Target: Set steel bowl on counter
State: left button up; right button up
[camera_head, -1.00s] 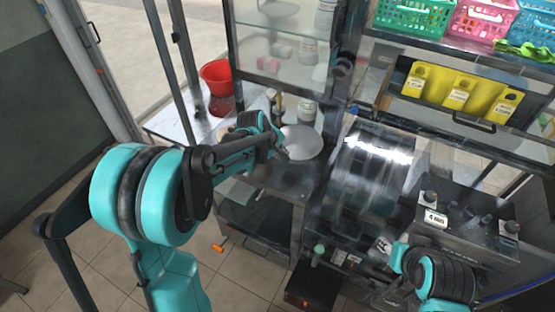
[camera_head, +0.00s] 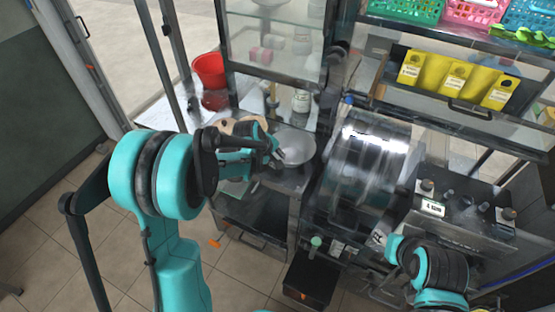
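The steel bowl (camera_head: 298,146) is a round, shiny grey dish near the middle of the head view, over the metal counter (camera_head: 290,180) left of the press drum. My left gripper (camera_head: 279,155) comes in from the left and meets the bowl's near left rim. It appears shut on that rim, with the fingertips small and partly hidden. I cannot tell whether the bowl's underside touches the counter. My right gripper (camera_head: 382,288) is low at the right, in front of the press; its fingers are too unclear to read.
The press with its shiny drum (camera_head: 367,155) stands right of the bowl. A glass cabinet (camera_head: 275,45) rises behind. A red bucket (camera_head: 210,72) and a bottle (camera_head: 302,101) stand on the back counter. A yellow holder (camera_head: 455,77) and coloured baskets (camera_head: 475,12) are at upper right.

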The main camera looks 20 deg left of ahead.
pick_arm(q)
jog(key=shift+r, duration=0.25)
jog(key=p+v, duration=0.3)
jog(key=v, duration=0.8)
jog(key=s+r+m+t+y, duration=0.1)
jog(key=s+r+m, duration=0.1)
jog(key=s+m, duration=0.4)
jog(key=s+d+r+m+t+y, duration=0.1)
jog(key=s+m, duration=0.5)
jog(key=s, duration=0.9)
jog(key=shift+s+d+r+m+y, duration=0.3)
jog(key=shift+d+r+m, duration=0.1)
jog(key=shift+r, duration=0.3)
jog(key=shift+w, duration=0.1)
notch_tip(320, 180, down, 11)
jog(key=b, duration=1.1)
jog(key=shift+f, duration=0.15)
